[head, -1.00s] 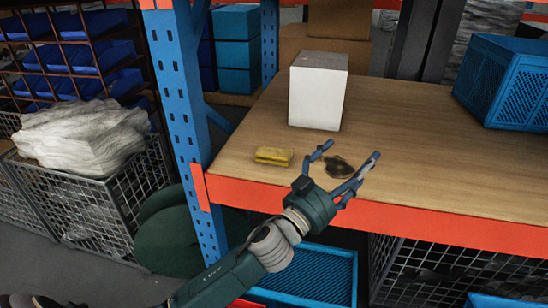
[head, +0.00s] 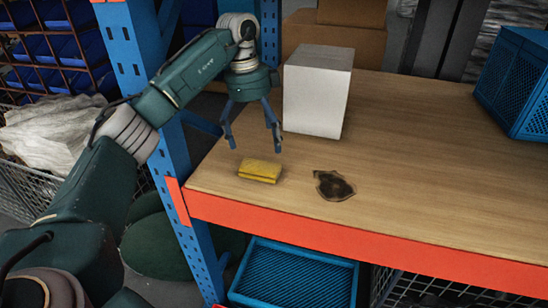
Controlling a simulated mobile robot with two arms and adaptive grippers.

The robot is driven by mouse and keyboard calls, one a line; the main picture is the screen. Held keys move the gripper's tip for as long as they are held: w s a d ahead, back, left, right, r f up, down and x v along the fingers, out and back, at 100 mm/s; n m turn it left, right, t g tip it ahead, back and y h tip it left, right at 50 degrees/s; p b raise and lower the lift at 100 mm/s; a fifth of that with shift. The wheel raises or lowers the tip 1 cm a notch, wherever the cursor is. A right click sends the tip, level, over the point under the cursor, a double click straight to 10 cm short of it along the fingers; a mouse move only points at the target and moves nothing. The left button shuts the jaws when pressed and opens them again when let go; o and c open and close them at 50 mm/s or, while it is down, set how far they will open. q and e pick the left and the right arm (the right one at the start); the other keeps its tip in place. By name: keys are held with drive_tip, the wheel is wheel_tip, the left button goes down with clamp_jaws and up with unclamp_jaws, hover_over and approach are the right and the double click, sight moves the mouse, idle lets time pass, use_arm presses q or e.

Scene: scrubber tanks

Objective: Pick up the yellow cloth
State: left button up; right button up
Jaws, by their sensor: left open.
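The yellow cloth (head: 259,171) is a small folded block lying on the wooden shelf top (head: 420,190), near its front left corner. My left gripper (head: 254,148) is open and points down above and just behind the cloth, with its two fingers spread apart. Nothing is between the fingers, and they look clear of the cloth. My right gripper is not in view.
A white box (head: 314,95) stands close to the gripper's right. A blue upright (head: 150,100) rises at the left, and a blue crate (head: 518,90) sits far right.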

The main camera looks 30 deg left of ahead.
sight(258, 168)
use_arm(q)
drive_tip(key=shift+a, duration=0.5)
drive_tip(key=shift+s+d+f+p, duration=0.2)
drive_tip(key=shift+s+f+p, duration=0.1)
drive_tip(key=shift+s+f, duration=0.6)
wheel_tip(258, 168, down, 3)
drive_tip(key=shift+w+d+r, duration=0.1)
drive_tip(key=shift+d+r, duration=0.05)
drive_tip(key=shift+r, duration=0.05)
wheel_tip(258, 168, down, 4)
drive_tip(key=shift+f+p, duration=0.15)
drive_tip(key=shift+p, duration=0.95)
drive_tip(key=shift+w+f, duration=0.1)
drive_tip(key=shift+f, duration=0.2)
drive_tip(key=shift+w+d+f, duration=0.1)
drive_tip(key=shift+f, duration=0.1)
drive_tip(key=c, duration=0.5)
drive_tip(key=shift+r, duration=0.1)
drive_tip(key=c, duration=0.7)
drive_tip(key=shift+o, duration=0.2)
drive_tip(key=shift+r, duration=0.25)
wheel_tip(258, 168, up, 10)
drive_tip(key=b, duration=0.2)
drive_tip(key=shift+f, duration=0.25)
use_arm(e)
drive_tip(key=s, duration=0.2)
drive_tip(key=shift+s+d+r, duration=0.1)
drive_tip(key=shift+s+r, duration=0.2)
